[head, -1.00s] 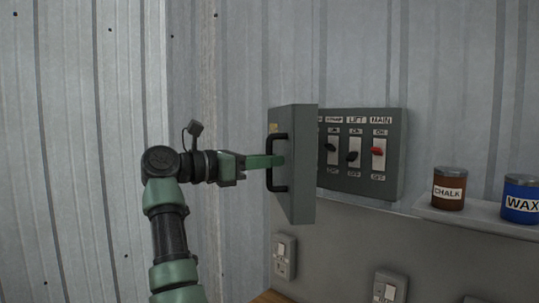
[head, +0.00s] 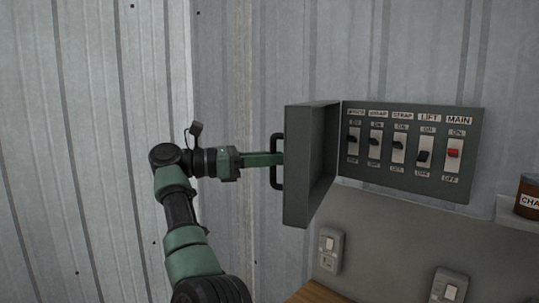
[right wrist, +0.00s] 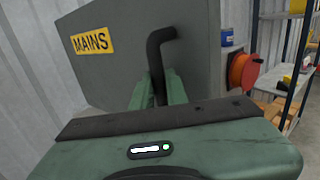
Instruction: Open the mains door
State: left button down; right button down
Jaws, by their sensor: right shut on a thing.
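The mains door (head: 312,165) is a grey box-like cover, swung open to the left of the switch panel (head: 410,181). Its inner side faces the panel, and a row of several switches shows, the MAIN one red. My right gripper (head: 277,159) is shut on the door's black bar handle (head: 274,180). In the right wrist view, the gripper's green fingers (right wrist: 158,90) are around the handle (right wrist: 157,50), and the door's outer face (right wrist: 130,60) carries a yellow MAINS label (right wrist: 92,43). My left gripper is not in view.
A brown CHALK tin (head: 528,197) stands on a shelf at the right. Wall sockets (head: 331,249) (head: 449,286) sit below the panel. Corrugated metal wall is behind and left of the arm. The right wrist view shows an orange reel (right wrist: 242,71) and a shelf rack (right wrist: 285,65).

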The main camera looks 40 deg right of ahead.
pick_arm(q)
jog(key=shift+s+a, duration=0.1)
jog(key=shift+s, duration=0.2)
pick_arm(e)
jog(key=shift+s+r, duration=0.1)
jog(key=c, duration=1.4)
grip_release()
jog(key=shift+d, duration=0.25)
